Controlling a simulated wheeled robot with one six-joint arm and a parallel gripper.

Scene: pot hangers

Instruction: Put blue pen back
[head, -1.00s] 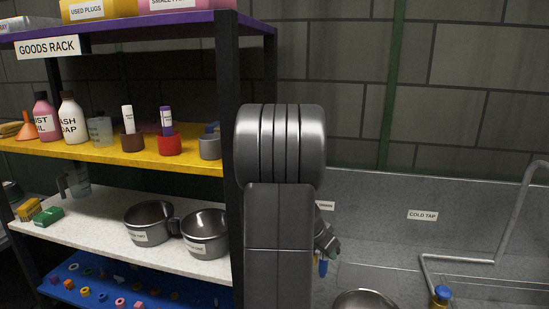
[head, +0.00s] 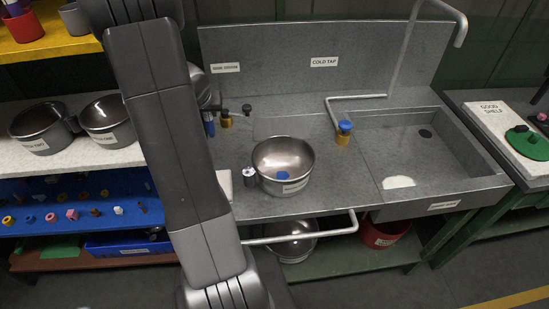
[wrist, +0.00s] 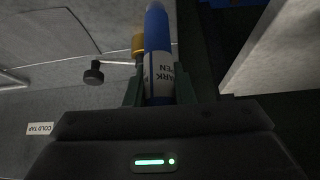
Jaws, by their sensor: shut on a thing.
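The blue pen (wrist: 157,40) has a white label reading "MARK PEN" in the wrist view. My gripper (wrist: 158,92) is shut on its labelled part, and its blue end points away from the camera. In the head view the blue pen (head: 209,125) shows beside my forearm, pointing down, at the left end of the sink counter (head: 235,160). My gripper (head: 208,97) is mostly hidden there behind my arm. I cannot tell whether the pen touches the counter. A red pot (head: 24,27) and a grey pot (head: 75,19) stand on the yellow shelf at upper left.
A brass-coloured piece (head: 226,121) stands close beside the pen, with a black knob (head: 247,110) to its right. Two pans (head: 40,128) sit on the white shelf at left.

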